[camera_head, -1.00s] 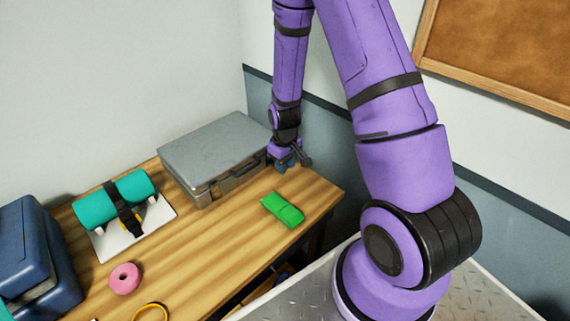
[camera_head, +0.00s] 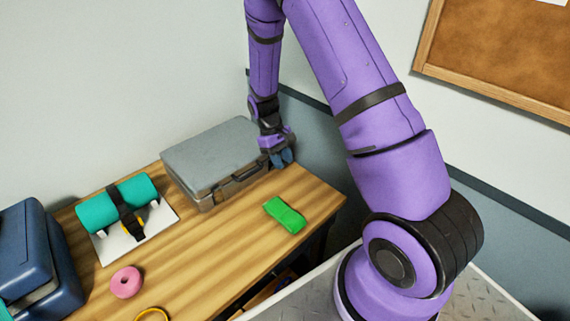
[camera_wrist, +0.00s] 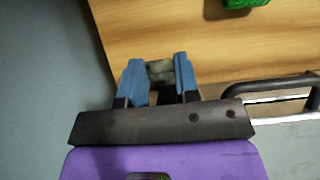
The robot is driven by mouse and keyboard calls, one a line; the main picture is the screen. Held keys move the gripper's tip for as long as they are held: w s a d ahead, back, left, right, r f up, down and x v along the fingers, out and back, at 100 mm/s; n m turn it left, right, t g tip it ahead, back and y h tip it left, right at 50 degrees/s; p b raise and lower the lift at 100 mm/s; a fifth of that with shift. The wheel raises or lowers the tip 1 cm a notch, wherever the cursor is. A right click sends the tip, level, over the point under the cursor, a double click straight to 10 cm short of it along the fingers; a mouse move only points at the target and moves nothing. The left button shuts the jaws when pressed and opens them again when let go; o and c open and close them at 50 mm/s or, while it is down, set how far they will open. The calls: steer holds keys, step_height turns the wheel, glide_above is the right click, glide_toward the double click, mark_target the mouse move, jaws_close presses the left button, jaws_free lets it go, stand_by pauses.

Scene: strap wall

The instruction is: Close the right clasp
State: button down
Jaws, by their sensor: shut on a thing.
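The grey hard case (camera_head: 212,152) lies shut-looking on the wooden table, its front side with a dark handle (camera_head: 245,172) facing right and forward. My gripper (camera_head: 283,157) is at the right end of the case. In the wrist view, the two blue fingers (camera_wrist: 159,78) close around a small grey-green piece (camera_wrist: 160,71), which looks like the right clasp. The case's handle (camera_wrist: 268,88) and edge show at the right there. The fingers and arm hide most of the clasp, so its exact position cannot be told.
A green block (camera_head: 285,215) lies on the table in front of the case. A teal roll strapped to a white plate (camera_head: 152,232), a pink ring (camera_head: 126,282) and a blue box (camera_head: 35,265) are at left. The wall stands close behind my gripper.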

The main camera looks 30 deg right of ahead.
steer(key=shift+w+a+r+g, duration=0.1)
steer(key=shift+w+r+g, duration=0.1)
steer(key=shift+w+g, duration=0.35)
steer(key=shift+w+a+r+g, duration=0.1)
steer(key=shift+w+r+g, duration=0.15)
steer(key=shift+g, duration=0.5)
steer(key=c, duration=0.8)
jaws_free()
steer(key=shift+c, duration=0.2)
steer(key=shift+w, duration=0.1)
steer(key=v, duration=1)
steer(key=shift+w+a+r, duration=0.2)
steer(key=shift+w+r, duration=0.05)
